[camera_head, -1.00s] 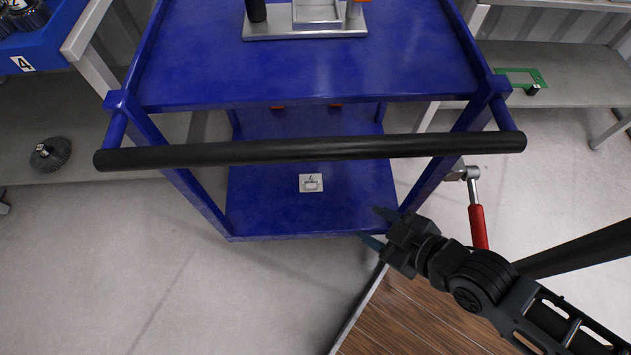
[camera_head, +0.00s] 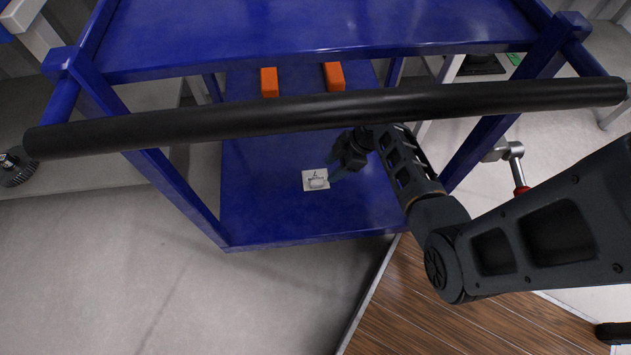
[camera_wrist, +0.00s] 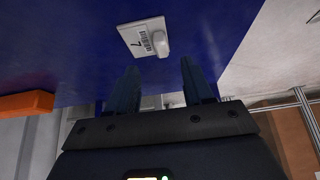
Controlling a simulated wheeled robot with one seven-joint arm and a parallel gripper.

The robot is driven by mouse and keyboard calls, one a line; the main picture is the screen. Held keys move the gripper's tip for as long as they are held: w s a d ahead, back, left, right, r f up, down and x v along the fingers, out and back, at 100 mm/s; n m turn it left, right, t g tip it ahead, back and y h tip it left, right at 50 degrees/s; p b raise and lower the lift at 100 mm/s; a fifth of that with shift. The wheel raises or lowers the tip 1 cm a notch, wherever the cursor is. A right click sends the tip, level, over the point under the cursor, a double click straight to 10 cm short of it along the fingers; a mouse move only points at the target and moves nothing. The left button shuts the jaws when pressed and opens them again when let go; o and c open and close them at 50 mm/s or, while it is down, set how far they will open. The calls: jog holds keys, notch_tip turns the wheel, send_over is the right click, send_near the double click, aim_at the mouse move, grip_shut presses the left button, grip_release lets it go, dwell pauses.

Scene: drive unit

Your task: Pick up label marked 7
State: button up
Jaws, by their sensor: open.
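The label marked 7 (camera_head: 315,179) is a small white plate with dark print and a raised white grip. It lies flat on the lower blue shelf (camera_head: 260,215) of the cart. In the wrist view the label (camera_wrist: 140,37) shows its 7 and sits beyond the fingertips. My gripper (camera_head: 334,167) is just right of the label in the head view, its fingers pointing at it. In the wrist view my gripper (camera_wrist: 160,78) has its two fingers apart with nothing between them. I cannot tell whether a fingertip touches the label.
The cart's black handle bar (camera_head: 300,115) crosses above the lower shelf, and the upper blue shelf (camera_head: 320,30) lies over it. Two orange blocks (camera_head: 269,82) (camera_head: 334,76) stand at the back. A red and silver tool (camera_head: 515,165) is right of the cart. The shelf's left part is clear.

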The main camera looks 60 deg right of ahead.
aim_at(317, 182)
jog(key=b+x, duration=0.2)
jog(key=x, duration=0.5)
jog(key=shift+w+a+f+b, duration=0.15)
jog(key=shift+a+f+b, duration=0.05)
jog(key=shift+a+b, duration=0.15)
grip_shut()
